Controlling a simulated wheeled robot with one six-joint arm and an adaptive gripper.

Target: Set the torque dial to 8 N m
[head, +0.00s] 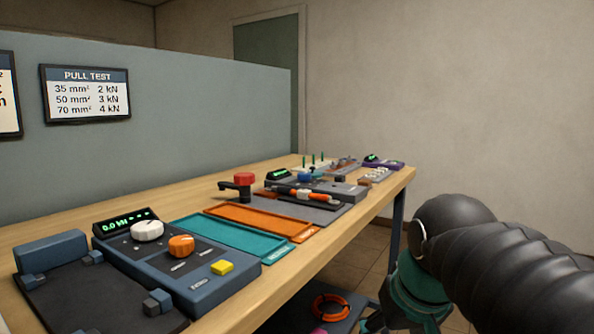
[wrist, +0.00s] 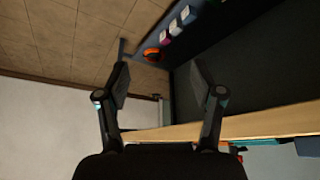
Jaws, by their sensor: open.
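No dial has a readable torque label. A blue-grey console (head: 205,290) at the near left has a white dial (head: 147,230), an orange dial (head: 181,246), a yellow button (head: 222,267) and a lit display (head: 127,224) reading 0.0 kN. Further along the bench, a grey unit (head: 345,189) has a small green display (head: 278,174) and a blue part, too small to make out. An orange and black tool (head: 312,195) lies in front of it. My gripper (wrist: 160,80) is open and empty, beside the bench; its fingers are mostly hidden behind my arm in the head view.
A lower shelf holds an orange ring (head: 331,306). A partition (head: 200,105) stands behind; floor is free at right.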

